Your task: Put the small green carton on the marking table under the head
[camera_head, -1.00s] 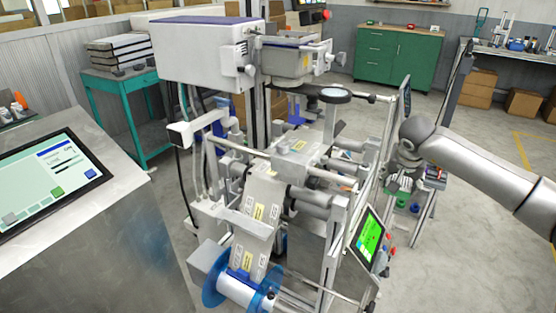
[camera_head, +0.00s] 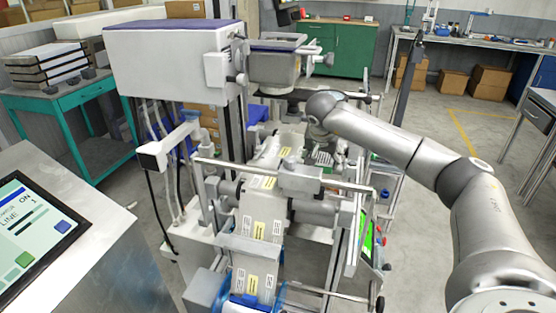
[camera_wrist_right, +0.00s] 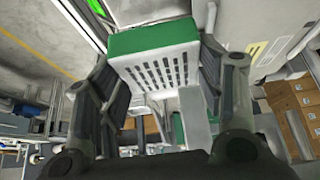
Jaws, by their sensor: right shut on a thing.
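The small green carton (camera_wrist_right: 155,68) has a green side and a pale face with rows of dark marks. In the right wrist view it sits between the two fingers of my right gripper (camera_wrist_right: 165,90), which is shut on it. In the head view my right gripper (camera_head: 325,152) is beside the labelling machine, right of its label web, and mostly hides the carton (camera_head: 322,158). The marking head (camera_head: 275,66) hangs above and left of my gripper. I cannot clearly make out the marking table beneath it. My left gripper is not in view.
The machine's rods and web rollers (camera_head: 290,178) stand close in front of my right gripper. A screen panel (camera_head: 30,225) is at the left. A teal table with stacked trays (camera_head: 45,65) stands behind it. Open floor lies at the right.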

